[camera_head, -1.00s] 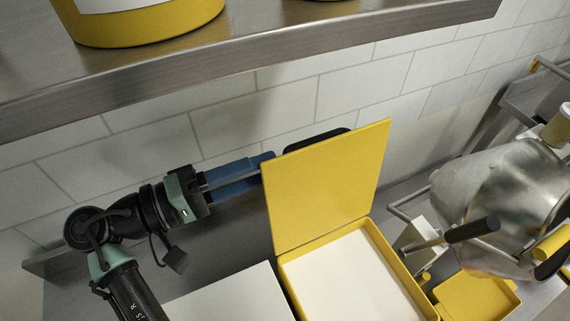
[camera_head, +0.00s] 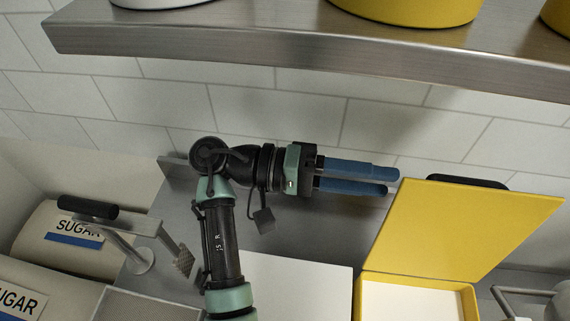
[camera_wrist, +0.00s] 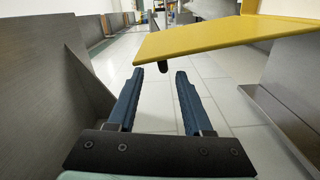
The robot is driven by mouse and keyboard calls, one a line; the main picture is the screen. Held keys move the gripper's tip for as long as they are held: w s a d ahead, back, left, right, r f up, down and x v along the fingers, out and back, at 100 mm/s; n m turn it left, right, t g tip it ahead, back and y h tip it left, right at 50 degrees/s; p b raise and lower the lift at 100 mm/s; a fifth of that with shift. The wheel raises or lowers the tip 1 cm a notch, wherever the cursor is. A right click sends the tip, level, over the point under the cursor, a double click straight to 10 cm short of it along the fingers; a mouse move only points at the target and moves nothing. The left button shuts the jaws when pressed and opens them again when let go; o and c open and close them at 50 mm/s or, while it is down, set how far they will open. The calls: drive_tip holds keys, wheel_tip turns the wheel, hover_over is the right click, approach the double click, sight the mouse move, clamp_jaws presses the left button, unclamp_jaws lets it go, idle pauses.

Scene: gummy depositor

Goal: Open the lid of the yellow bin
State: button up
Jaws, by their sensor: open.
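The yellow bin (camera_head: 468,290) stands at the lower right in the head view, with white contents inside. Its yellow lid (camera_head: 455,228) is swung up and stands tilted open at the back of the bin. A black handle (camera_head: 455,181) shows at the lid's top edge. The lid also shows at the upper right in the wrist view (camera_wrist: 225,38), with a dark handle beneath it. My gripper (camera_head: 392,182) is open and empty, just left of the lid, with its blue fingers pointing right.
A steel shelf (camera_head: 290,45) with yellow and white containers runs above. A tiled wall stands behind. Sugar bins (camera_head: 70,240) and a metal scoop-like tool (camera_head: 150,235) are at the left. A white surface (camera_head: 295,285) lies left of the bin.

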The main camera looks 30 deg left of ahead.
drive_tip(key=b+v, duration=0.5)
drive_tip(key=v, duration=0.7)
drive_tip(key=shift+a, duration=0.35)
idle(0.5)
drive_tip(key=shift+s, duration=0.15)
idle(0.4)
